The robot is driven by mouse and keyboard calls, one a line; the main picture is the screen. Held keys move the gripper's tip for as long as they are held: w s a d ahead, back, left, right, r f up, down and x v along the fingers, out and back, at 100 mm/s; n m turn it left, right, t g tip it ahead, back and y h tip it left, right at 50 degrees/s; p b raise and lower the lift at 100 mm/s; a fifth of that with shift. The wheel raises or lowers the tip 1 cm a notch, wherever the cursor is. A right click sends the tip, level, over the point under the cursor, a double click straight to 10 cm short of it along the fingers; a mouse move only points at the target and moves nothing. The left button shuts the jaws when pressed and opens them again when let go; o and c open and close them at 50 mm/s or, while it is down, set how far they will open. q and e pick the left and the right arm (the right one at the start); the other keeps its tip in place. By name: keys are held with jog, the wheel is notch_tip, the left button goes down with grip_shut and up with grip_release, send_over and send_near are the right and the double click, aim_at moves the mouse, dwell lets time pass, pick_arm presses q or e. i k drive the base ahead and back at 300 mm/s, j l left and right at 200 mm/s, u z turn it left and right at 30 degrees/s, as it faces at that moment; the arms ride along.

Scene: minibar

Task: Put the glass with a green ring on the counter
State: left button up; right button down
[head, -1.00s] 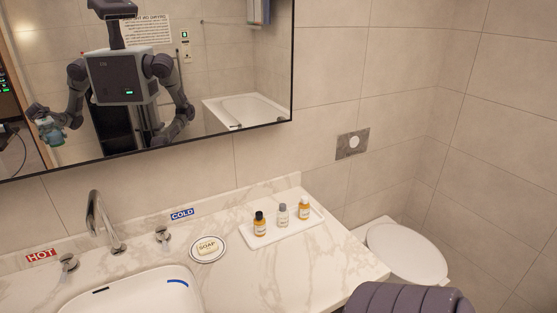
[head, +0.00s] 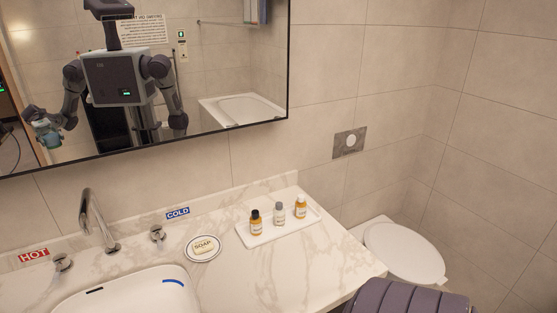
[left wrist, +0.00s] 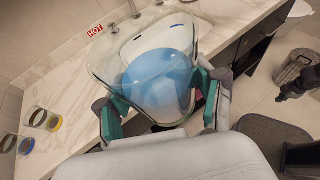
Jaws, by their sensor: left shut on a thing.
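My left gripper (left wrist: 160,108) is shut on a large clear vessel (left wrist: 158,70) with a blue lower part, held close to the camera and over the sink side of the counter in the left wrist view. In the head view, the mirror shows my left gripper and the bluish vessel (head: 48,134). The marble counter (head: 225,272) runs beneath the mirror. What looks like my right gripper (left wrist: 292,88) is dark and small.
A sink (head: 130,295) with a tap (head: 96,220) fills the counter's left. Soap on a dish (head: 203,248) and a tray (head: 262,240) with 3 small bottles (head: 279,212) stand at the back. Counter front right of the sink is clear. A toilet (head: 405,250) is at right.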

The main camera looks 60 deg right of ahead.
aim_at(263, 292)
jog(key=l+z, duration=0.4)
jog(key=l, duration=0.55)
jog(key=i+l+z, duration=0.1)
jog(key=l+z, duration=0.35)
jog(key=l, duration=0.45)
